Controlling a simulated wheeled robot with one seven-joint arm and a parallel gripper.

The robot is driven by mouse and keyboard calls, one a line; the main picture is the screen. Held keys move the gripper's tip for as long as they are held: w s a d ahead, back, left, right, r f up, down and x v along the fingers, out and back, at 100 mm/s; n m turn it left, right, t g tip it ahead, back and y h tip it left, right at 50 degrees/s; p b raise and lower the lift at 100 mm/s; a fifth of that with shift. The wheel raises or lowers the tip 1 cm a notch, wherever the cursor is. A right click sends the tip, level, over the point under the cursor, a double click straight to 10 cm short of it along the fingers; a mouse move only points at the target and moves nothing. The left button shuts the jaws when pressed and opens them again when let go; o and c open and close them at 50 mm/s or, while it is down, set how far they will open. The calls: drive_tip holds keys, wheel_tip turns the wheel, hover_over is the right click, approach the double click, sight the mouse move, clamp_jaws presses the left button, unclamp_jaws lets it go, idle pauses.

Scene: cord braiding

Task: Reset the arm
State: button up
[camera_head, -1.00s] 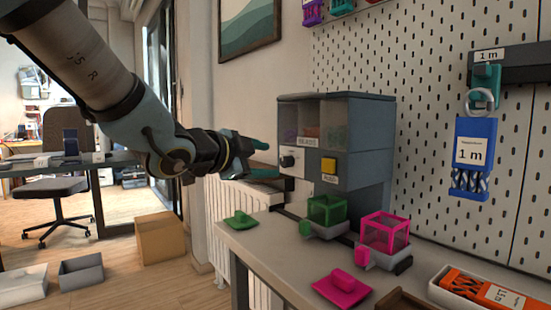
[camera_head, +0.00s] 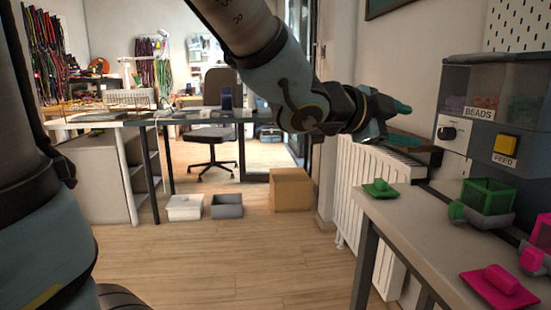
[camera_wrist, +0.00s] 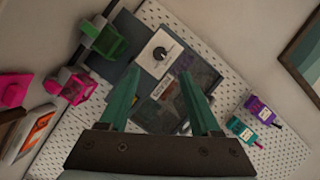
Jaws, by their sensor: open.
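My gripper (camera_head: 402,122) is at the right of the head view, held in the air left of the bead dispenser (camera_head: 516,150). Its two teal fingers are apart with nothing between them. In the wrist view my gripper (camera_wrist: 160,98) is also open and empty, with the fingers at either side. The dispenser front, with its dark knob (camera_wrist: 160,53), shows beyond the fingertips. My arm reaches down to the gripper from the top of the head view.
A workbench (camera_head: 415,222) at right holds a green bin (camera_head: 488,196), a green lid (camera_head: 380,188) and a pink lid (camera_head: 500,285). A radiator (camera_head: 372,190) stands behind it. A cardboard box (camera_head: 291,189), grey bin (camera_head: 227,206) and office chair (camera_head: 219,120) are farther back. The middle floor is clear.

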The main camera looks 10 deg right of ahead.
drive_tip(key=w+a+f+n+t+y, duration=0.2)
drive_tip(key=w+a+f+n+y, duration=0.3)
drive_tip(key=w+a+f+n, duration=0.4)
drive_tip(key=w+a+f+n+t+y, duration=0.2)
drive_tip(key=w+a+f+n+y, duration=0.35)
drive_tip(key=a, duration=0.65)
drive_tip(key=s+a+f+n+g+y, duration=0.2)
drive_tip(key=s+a+f+n+g, duration=0.25)
drive_tip(key=a, duration=0.45)
drive_tip(key=s+a+f+n+g+y, duration=0.2)
drive_tip(key=s+a+f+n, duration=0.1)
drive_tip(key=a+f+n, duration=0.5)
wheel_tip(320, 180, up, 26)
drive_tip(key=m+p, duration=0.1)
drive_tip(key=p, duration=2.3)
drive_tip(key=shift+w+m+p, duration=0.2)
drive_tip(key=shift+m+p, duration=0.1)
drive_tip(key=shift+m, duration=0.1)
drive_tip(key=shift+a+f, duration=0.1)
drive_tip(key=shift+c, duration=0.3)
